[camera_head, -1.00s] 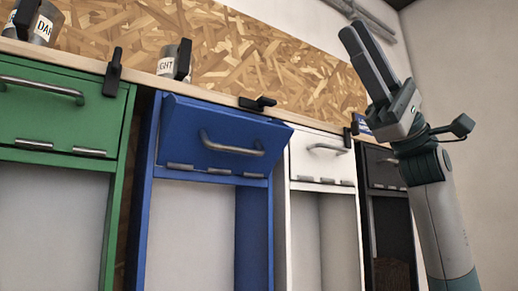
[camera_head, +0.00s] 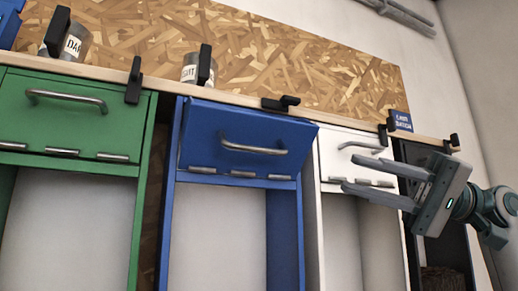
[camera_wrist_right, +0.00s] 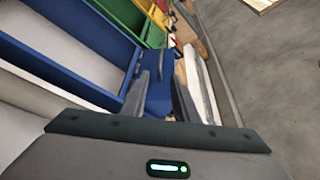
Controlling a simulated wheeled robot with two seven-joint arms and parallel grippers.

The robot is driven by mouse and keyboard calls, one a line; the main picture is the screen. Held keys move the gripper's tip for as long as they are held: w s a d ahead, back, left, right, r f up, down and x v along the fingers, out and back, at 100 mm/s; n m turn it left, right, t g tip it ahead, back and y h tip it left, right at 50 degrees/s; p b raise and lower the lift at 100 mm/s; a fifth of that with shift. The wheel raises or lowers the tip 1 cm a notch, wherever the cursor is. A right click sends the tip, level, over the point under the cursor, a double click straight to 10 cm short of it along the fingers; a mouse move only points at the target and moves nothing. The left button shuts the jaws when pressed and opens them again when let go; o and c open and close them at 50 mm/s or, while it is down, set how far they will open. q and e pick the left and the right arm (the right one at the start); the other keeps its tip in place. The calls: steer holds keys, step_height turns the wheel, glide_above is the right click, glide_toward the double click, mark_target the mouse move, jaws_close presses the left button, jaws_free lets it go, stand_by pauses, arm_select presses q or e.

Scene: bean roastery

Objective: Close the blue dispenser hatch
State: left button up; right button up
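The blue dispenser hatch (camera_head: 235,140) is hinged along its bottom edge and has a curved metal handle (camera_head: 254,149). It stands ajar, its top tilted out from the blue frame (camera_head: 172,215). My right gripper (camera_head: 350,174) is open and empty, its fingers pointing left in front of the white dispenser hatch (camera_head: 352,150), to the right of the blue hatch and apart from it. In the right wrist view, the blue hatch (camera_wrist_right: 159,96) shows beyond and between the two spread fingers. My left gripper is out of view.
A green dispenser (camera_head: 70,115) stands to the left and a dark one (camera_head: 455,255) to the right. Black toggle latches line the wooden ledge above, including one (camera_head: 280,103) over the blue hatch. Labelled cans (camera_head: 195,70) stand on the ledge.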

mark_target(269, 151)
steer(key=p+x, duration=0.7)
steer(key=x, duration=0.9)
steer(key=shift+s+d, duration=0.1)
steer(key=shift+x, duration=0.75)
steer(key=shift+f, duration=0.1)
jaws_close()
